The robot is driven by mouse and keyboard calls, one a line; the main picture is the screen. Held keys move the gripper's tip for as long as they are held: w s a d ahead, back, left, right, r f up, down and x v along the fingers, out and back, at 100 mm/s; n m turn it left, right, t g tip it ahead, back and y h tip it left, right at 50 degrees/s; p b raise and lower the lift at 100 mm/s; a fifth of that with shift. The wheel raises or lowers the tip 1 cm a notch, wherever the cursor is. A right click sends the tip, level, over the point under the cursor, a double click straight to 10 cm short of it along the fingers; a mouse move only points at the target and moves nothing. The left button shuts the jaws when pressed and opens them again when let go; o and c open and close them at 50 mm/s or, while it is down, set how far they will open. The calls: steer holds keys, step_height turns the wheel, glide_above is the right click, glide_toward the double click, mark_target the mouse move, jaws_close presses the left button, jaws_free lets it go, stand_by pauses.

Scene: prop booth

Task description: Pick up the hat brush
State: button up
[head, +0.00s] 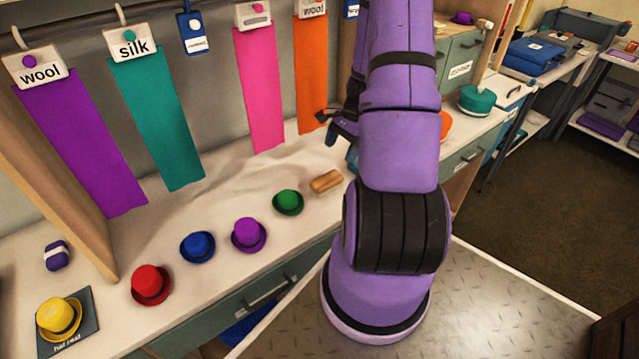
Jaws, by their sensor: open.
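The hat brush appears to be the small tan wooden block (326,182) with a pale underside, lying on the white counter just right of the green hat. My gripper (328,127) shows as dark fingers poking out to the left of my purple arm. It is open and empty, above and beyond the brush in the picture and apart from it. Much of the gripper is hidden behind the arm.
Green (288,202), purple (248,234), blue (197,246) and red (151,285) hats line the counter left of the brush. A yellow hat (59,318) sits on a dark mat. Fabric strips hang behind. My arm hides counter space to the right.

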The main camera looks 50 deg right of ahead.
glide_above(327, 178)
steer(key=s+d, duration=0.1)
steer(key=d, duration=0.2)
steer(key=f, duration=0.5)
steer(key=shift+s+a, duration=0.1)
steer(key=shift+a, duration=0.15)
steer(key=x, duration=0.4)
steer(key=shift+w+a+f, duration=0.25)
steer(key=shift+w+a, duration=0.1)
steer(key=shift+a, duration=0.15)
steer(key=shift+a+f, duration=0.2)
steer(key=shift+f, duration=0.35)
steer(key=shift+f, duration=0.25)
steer(key=c, duration=1.1)
steer(key=shift+r, duration=0.1)
